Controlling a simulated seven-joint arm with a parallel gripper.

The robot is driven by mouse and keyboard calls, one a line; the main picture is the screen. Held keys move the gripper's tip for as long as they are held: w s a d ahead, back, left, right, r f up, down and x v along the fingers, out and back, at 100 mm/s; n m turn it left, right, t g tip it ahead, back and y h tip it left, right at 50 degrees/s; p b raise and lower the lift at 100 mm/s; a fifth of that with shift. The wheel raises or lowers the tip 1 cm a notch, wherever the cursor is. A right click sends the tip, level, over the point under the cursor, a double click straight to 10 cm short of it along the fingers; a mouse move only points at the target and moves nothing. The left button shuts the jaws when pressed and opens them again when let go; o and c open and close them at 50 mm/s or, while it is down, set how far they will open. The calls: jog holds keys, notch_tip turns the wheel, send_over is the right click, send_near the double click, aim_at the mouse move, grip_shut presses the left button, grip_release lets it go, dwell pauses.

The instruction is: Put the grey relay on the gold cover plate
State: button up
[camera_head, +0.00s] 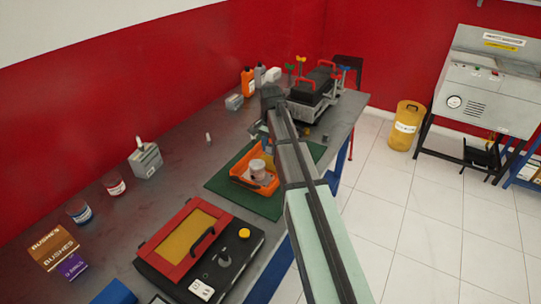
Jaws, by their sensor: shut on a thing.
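A gold panel, which looks like the gold cover plate (190,234), lies in a red frame on a black case at the front of the bench. A grey block (145,160) with a white stub on top stands at the left back edge. A smaller grey block (234,102) stands farther off. I cannot tell whether either is the grey relay. My arm reaches from the lower right over the bench, its dark far end above the back part.
An orange tray (240,180) with a pale round part sits on a green mat (217,186) beside my arm. Cans and brown and purple boxes (54,250) stand along the left. An engine unit (312,90) and bottles fill the far end. Bare bench lies left of the mat.

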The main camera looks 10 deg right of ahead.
aim_at(271, 155)
jog(key=shift+f, duration=1.9)
jog(key=shift+f, duration=0.1)
jog(key=o, duration=1)
notch_tip(271, 155, up, 12)
jog(key=shift+r, duration=0.1)
